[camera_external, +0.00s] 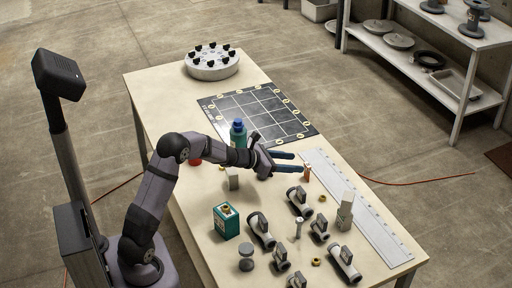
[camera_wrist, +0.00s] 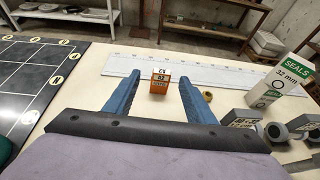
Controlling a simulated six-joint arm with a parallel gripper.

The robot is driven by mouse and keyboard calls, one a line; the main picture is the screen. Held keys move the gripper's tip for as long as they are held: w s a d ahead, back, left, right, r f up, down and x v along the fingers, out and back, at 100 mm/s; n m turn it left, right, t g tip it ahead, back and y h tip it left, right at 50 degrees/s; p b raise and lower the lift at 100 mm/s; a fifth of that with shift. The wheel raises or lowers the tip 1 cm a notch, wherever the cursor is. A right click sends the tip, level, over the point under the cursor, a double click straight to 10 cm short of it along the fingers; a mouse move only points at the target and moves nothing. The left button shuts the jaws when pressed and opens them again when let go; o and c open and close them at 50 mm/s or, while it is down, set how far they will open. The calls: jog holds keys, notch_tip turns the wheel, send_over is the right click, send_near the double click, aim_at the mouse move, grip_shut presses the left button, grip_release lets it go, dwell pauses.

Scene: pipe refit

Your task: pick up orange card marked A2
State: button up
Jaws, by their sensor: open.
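A small orange block or stack of cards (camera_wrist: 159,85) with a white marked top stands on the table ahead of my gripper in the wrist view. The marking is too small to read surely, so I cannot tell whether it is A2. The orange piece also shows in the external view (camera_external: 307,173), close to the fingertips. My gripper (camera_external: 298,163) is open, with its two blue fingers pointing toward the orange piece. In the wrist view the piece appears between the fingertips (camera_wrist: 160,76), with a gap on both sides. Nothing is held.
Several grey pipe fittings (camera_external: 300,203) and a teal box (camera_external: 226,222) stand at the front. A white seals box (camera_wrist: 280,80) is to the right. A long ruler (camera_external: 355,205) lies along the edge.

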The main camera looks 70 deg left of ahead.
aim_at(307, 165)
jog(key=shift+p+x, duration=1.15)
jog(key=shift+x, duration=2.5)
jog(key=shift+d+f, duration=0.1)
jog(key=shift+d, duration=0.05)
jog(key=c, duration=1.1)
